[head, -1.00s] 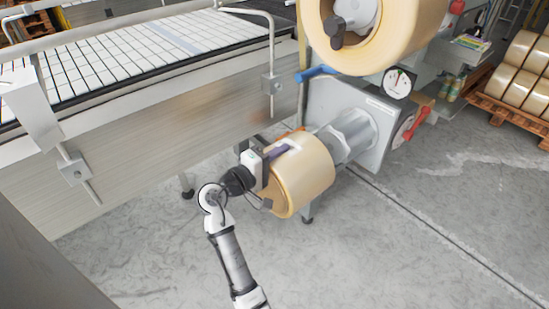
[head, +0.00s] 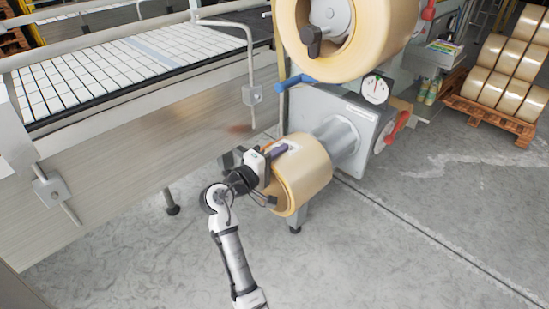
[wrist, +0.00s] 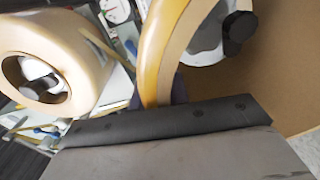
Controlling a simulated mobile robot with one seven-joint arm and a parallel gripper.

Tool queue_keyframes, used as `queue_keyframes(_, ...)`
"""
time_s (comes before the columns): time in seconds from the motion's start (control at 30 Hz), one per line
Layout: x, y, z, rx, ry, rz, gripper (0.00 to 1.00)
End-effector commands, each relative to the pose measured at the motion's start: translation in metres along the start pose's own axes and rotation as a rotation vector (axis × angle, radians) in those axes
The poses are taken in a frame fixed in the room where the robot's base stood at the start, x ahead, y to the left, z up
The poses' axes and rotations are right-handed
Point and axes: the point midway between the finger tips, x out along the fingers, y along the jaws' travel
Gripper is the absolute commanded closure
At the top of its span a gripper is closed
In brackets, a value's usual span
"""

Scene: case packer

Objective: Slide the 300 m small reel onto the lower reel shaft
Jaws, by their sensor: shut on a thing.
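The tan small reel (head: 312,178) is held with its axis roughly in line with the lower reel shaft (head: 338,142), which is thick and grey. Part of the shaft shows between the reel and the machine's grey plate. My gripper (head: 277,156) is shut on the reel's near rim, with a purple finger across its top. In the wrist view the reel's wall (wrist: 160,45) rises from the jaws. A grey part with a black knob (wrist: 238,28) shows beside it, apparently the shaft end within the reel's opening. The clearance around the shaft is hidden.
A large tape reel (head: 405,45) hangs on the upper shaft just above. A blue lever (head: 295,79), a dial (head: 375,90) and a red lever (head: 397,127) are near the shafts. The conveyor side (head: 120,165) bounds the left. Floor in front is clear.

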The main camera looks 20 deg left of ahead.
Motion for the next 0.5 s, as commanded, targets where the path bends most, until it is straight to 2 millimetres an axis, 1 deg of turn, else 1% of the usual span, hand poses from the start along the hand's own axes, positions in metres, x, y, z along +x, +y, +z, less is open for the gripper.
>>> queue_keyframes(0.03, 0.003, 0.004, 0.0, 0.003, 0.0, 0.007, 1.0)
queue_keyframes(0.5, 0.031, 0.004, 0.001, 0.004, 0.0, 0.008, 1.0)
